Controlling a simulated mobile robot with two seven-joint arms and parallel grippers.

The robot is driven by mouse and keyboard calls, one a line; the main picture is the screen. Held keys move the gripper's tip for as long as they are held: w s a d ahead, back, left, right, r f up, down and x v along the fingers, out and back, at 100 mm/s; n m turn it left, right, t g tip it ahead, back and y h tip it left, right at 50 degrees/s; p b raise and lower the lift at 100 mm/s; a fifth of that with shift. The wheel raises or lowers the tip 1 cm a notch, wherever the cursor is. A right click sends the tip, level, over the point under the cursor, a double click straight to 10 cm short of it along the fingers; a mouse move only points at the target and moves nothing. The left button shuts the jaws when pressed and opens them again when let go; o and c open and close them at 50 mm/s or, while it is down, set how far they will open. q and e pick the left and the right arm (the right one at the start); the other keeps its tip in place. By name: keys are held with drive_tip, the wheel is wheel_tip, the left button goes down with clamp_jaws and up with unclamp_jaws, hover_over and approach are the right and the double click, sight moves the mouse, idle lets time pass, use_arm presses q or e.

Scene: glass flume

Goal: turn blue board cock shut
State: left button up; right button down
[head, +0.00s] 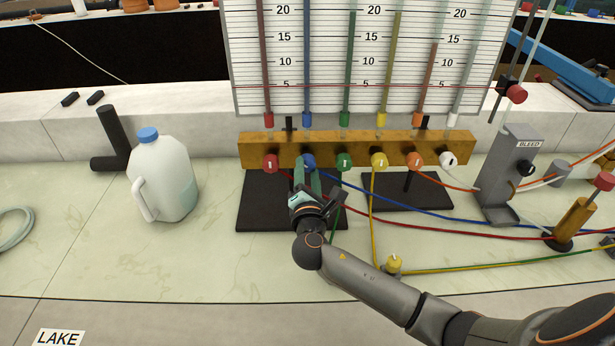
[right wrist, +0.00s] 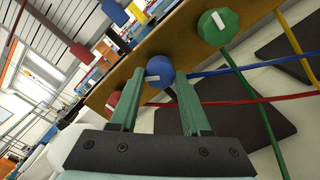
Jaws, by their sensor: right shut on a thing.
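The blue board cock (head: 308,161) is a round blue knob on the front of the brass-coloured manifold bar (head: 441,147), between the red cock (head: 270,163) and the green cock (head: 344,162). My right gripper (head: 307,170) reaches it from the front, its green fingers shut on the knob's two sides. In the right wrist view the blue cock (right wrist: 160,70) shows between the fingertips (right wrist: 157,82). Its white mark lies at a different angle from the green cock's mark (right wrist: 219,20). In the head view the fingers partly hide the knob. My left gripper is not in view.
Yellow (head: 379,161), orange (head: 415,160) and white (head: 448,159) cocks continue rightward. Coloured hoses cross the bench to the right. A milk jug (head: 165,190) stands at left. A grey bleed stand (head: 505,175) is at right. The bench front-left is clear.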

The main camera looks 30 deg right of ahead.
drive_tip(key=m+b, duration=0.2)
drive_tip(key=m, duration=0.2)
drive_tip(key=shift+f+m+b, duration=0.15)
drive_tip(key=shift+m+b, duration=0.15)
drive_tip(key=shift+m, duration=0.1)
drive_tip(key=shift+m+b, duration=0.55)
drive_tip(key=shift+m, duration=0.75)
drive_tip(key=shift+m+b, duration=0.65)
drive_tip(key=shift+m, duration=0.15)
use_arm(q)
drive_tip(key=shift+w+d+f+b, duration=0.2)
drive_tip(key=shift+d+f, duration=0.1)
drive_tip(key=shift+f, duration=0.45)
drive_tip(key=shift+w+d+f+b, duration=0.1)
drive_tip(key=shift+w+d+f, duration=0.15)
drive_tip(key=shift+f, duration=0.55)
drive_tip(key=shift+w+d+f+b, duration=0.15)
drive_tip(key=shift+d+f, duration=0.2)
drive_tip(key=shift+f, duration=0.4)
use_arm(e)
drive_tip(key=shift+m, duration=0.9)
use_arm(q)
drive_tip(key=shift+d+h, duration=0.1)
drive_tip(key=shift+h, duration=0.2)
use_arm(e)
drive_tip(key=shift+r, duration=0.2)
